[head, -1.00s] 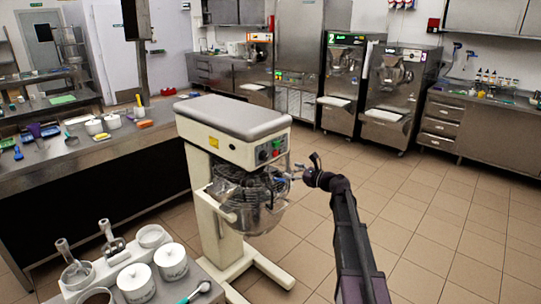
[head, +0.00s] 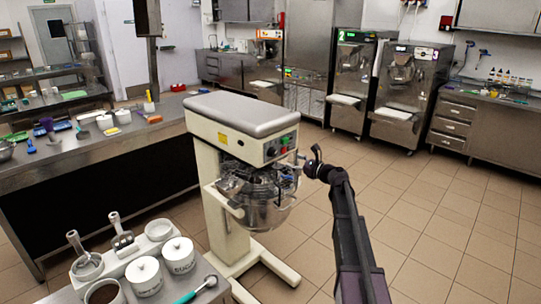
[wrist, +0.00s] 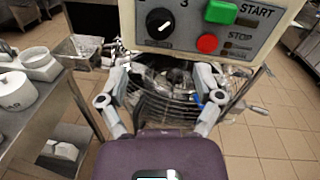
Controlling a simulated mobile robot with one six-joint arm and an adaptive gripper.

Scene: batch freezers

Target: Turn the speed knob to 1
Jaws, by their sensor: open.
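The speed knob (wrist: 160,23) is a round black dial with a white pointer on the mixer's grey control panel (wrist: 242,47). The pointer aims up and right; a 3 shows at the panel's top edge, and other markings are cut off. The green START button (wrist: 221,11) and red STOP button (wrist: 207,43) sit right of the knob. My gripper (wrist: 163,72) is open and empty, its fingers spread below the panel, apart from the knob. In the head view, the mixer (head: 238,112) stands centrally, with my gripper (head: 299,163) just right of its panel.
The mixer's wire guard and steel bowl (head: 262,212) are below the panel, behind my fingers in the wrist view. A counter with white jars (head: 179,256) is at front left. A long steel counter (head: 100,150) runs behind left. Tiled floor (head: 440,220) at right is clear.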

